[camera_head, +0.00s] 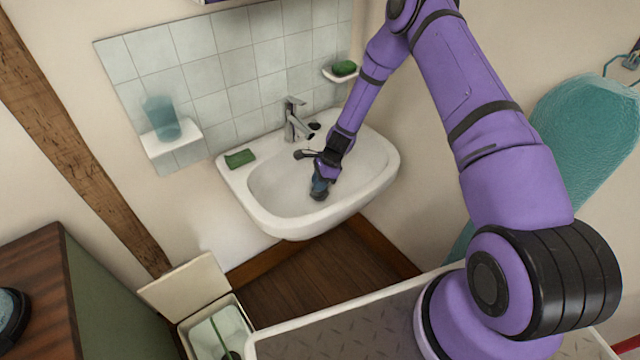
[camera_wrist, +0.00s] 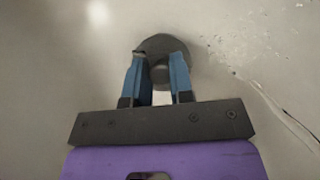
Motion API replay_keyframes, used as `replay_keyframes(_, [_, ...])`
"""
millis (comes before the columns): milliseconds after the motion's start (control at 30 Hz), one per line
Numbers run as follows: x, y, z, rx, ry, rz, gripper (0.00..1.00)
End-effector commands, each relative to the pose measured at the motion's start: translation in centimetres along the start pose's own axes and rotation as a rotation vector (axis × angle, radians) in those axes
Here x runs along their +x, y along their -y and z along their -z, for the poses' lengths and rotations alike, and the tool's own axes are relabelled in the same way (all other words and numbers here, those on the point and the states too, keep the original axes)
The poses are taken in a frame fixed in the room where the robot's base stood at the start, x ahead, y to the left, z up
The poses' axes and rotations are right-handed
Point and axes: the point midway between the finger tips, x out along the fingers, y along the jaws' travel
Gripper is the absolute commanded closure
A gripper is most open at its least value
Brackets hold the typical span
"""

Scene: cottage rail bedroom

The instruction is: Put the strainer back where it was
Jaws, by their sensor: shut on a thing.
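The strainer (camera_wrist: 161,45) is a dark grey round disc with a small knob, seen in the wrist view at the fingertips. My gripper (camera_wrist: 157,75) has its two blue fingers shut on the strainer, one on each side of the knob. In the head view my gripper (camera_head: 321,184) reaches down into the basin of the white sink (camera_head: 265,200). The strainer is mostly hidden there by the fingers. I cannot tell whether it touches the basin floor. The drain opening is not visible in either view.
A chrome tap (camera_head: 294,119) stands behind my gripper. A green sponge (camera_head: 240,158) lies on the sink's left rim. A cup (camera_head: 162,118) and green soap (camera_head: 344,68) sit on wall holders. An open bin (camera_head: 215,330) stands below left. Specks and a thin line mark the basin.

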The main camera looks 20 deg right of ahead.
Motion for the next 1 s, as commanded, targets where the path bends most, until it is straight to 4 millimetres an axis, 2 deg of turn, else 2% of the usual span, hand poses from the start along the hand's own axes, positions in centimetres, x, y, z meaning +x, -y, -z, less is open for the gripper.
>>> replay_keyframes(33, [0.5,-0.1,0.6,0.006,-0.001,-0.002,1.00])
replay_keyframes(400, [0.8,-0.1,0.8,0.005,-0.001,-0.001,1.00])
replay_keyframes(433, [0.8,-0.1,0.8,0.005,-0.001,-0.001,0.72])
replay_keyframes(500, [0.8,-0.1,0.8,0.005,-0.002,-0.001,0.55])
replay_keyframes(533, [0.8,-0.1,0.8,0.005,-0.002,-0.001,0.53])
replay_keyframes(833, [0.6,-0.1,0.7,0.004,-0.002,0.000,0.53])
replay_keyframes(1000, [-1.1,0.1,0.7,0.004,-0.003,0.003,0.53])
